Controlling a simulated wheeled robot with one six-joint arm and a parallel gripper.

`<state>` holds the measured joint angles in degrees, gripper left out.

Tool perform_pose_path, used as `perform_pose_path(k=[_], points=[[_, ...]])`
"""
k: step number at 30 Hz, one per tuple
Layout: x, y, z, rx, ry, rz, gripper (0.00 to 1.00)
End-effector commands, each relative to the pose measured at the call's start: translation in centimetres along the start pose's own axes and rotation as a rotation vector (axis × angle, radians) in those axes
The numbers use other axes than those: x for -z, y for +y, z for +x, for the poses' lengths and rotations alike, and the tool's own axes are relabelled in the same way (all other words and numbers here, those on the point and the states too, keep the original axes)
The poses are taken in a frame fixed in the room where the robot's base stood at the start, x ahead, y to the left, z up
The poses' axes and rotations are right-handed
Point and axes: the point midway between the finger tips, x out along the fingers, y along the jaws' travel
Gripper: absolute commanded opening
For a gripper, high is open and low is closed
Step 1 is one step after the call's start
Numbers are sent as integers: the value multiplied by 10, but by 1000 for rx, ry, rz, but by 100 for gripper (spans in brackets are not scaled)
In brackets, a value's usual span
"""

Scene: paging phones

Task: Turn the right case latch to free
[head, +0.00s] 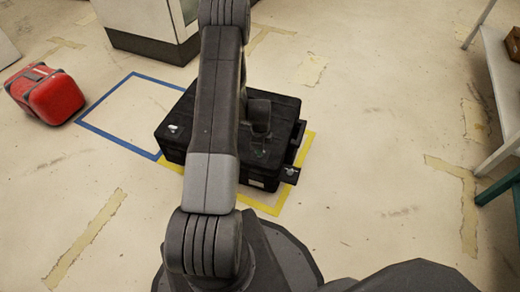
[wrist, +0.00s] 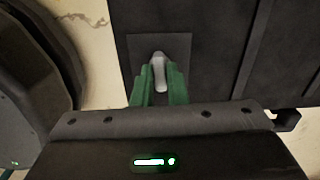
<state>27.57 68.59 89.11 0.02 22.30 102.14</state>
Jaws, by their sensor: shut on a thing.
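The black case (head: 180,151) lies on the floor; its lid (wrist: 205,60) also shows in the wrist view. In the wrist view, a pale metal latch handle (wrist: 158,66) stands on a dark square plate near the lid's edge. It points nearly straight up in the picture. The green fingers of my gripper (wrist: 158,82) are shut on this handle, one on each side, and hide its lower end. In the head view my arm hides part of the case, and I cannot make out the fingertips. Another pale latch (head: 173,128) shows at the case's left end.
Yellow tape (head: 268,208) frames the case. A blue tape rectangle (head: 112,133) encloses empty floor to the left. A red case (head: 50,97) lies beyond it, a cabinet (head: 150,42) stands behind, and a shelf (head: 495,75) stands at the far right. The floor between case and shelf is clear.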

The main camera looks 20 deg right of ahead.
Motion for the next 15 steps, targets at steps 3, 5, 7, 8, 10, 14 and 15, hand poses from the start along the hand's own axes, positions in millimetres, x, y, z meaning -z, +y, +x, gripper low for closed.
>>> perform_pose_path(k=[3,5,7,8,10,14,15], points=[[0,0,0,1,0,36,0],[0,0,0,1,0,49,0],[0,0,0,1,0,59,0],[0,0,0,1,0,62,0],[0,0,0,1,0,68,0],[0,0,-1,1,0,71,0],[0,0,-1,1,0,71,0]])
